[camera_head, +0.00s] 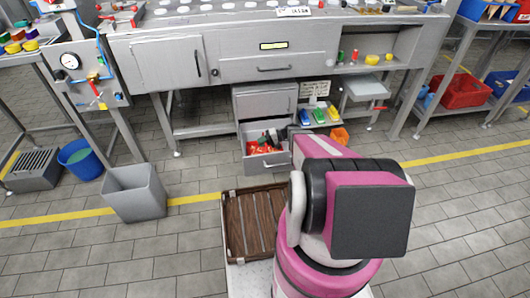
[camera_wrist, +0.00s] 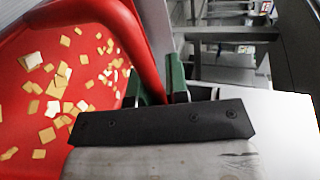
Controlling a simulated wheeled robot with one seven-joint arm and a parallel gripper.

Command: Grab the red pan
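The red pan (camera_wrist: 100,22) fills the left side of the wrist view, with many small pale yellow pieces scattered over its floor. Its raised rim runs down between the two green fingers of my gripper (camera_wrist: 160,88). One finger is on the inner side of the rim and the other on the outer side. The narrow gap between them looks filled by the rim, so my gripper appears shut on it. The fingertips are partly hidden by the rim.
An open drawer (camera_head: 267,161) with red and dark items is below the steel workbench (camera_head: 160,62). A grey bin (camera_head: 134,193) and a blue bucket (camera_head: 80,158) stand on the left floor. A red crate (camera_head: 463,91) is on the right shelf. The right floor is clear.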

